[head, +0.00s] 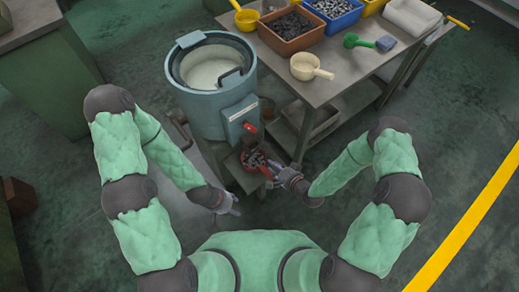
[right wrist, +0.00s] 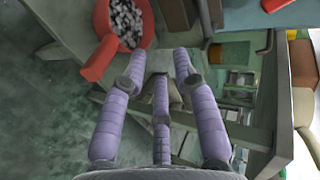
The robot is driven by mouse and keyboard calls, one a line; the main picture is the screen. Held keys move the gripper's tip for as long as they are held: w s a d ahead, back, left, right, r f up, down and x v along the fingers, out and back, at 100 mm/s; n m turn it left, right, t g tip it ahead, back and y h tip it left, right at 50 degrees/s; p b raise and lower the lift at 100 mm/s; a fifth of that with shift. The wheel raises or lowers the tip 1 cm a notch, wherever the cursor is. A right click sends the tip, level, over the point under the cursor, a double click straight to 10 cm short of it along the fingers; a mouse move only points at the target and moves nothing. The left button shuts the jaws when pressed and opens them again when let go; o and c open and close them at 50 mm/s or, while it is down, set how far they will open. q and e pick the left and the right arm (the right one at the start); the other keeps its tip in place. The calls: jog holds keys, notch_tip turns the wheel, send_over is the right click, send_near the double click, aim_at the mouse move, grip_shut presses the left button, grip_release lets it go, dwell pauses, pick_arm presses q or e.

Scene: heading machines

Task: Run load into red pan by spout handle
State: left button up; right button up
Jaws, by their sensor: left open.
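The heading machine has a round blue-grey bowl (head: 212,72) with a small red spout handle (head: 250,128) low on its front. The red pan (head: 252,158), holding grey metal pieces, sits beneath the spout; it also shows in the right wrist view (right wrist: 124,22). Its red handle (right wrist: 98,60) points out toward my right arm. My right gripper (head: 285,176) is beside the pan handle. In the right wrist view its fingers (right wrist: 160,62) are spread with nothing between them, and the handle lies outside them. My left gripper (head: 232,206) is open and empty, left of the pan and lower.
A metal table (head: 345,82) stands right of the machine. It bears an orange bin (head: 290,42) of dark parts, a blue bin (head: 333,12), a cream scoop (head: 308,67) and a green scoop (head: 358,41). A yellow floor line (head: 470,225) runs at right. Floor between is clear.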

aim_at(257, 147)
jog(key=shift+w+a+r+m+t+y+b, duration=0.1)
jog(key=shift+w+a+m+t+y+b, duration=0.35)
jog(key=shift+w+a, duration=0.85)
jog(key=shift+w+a+r+m+t+y+b, duration=0.15)
jog(key=shift+w+a+t+b, duration=0.4)
jog(key=shift+w+a, duration=0.75)
jog(key=shift+w+a+m+t+y+b, duration=0.35)
jog(key=shift+w+a+b, duration=0.45)
jog(key=shift+w, duration=0.85)
jog(key=shift+a, duration=0.1)
jog(key=shift+c, duration=0.3)
grip_shut()
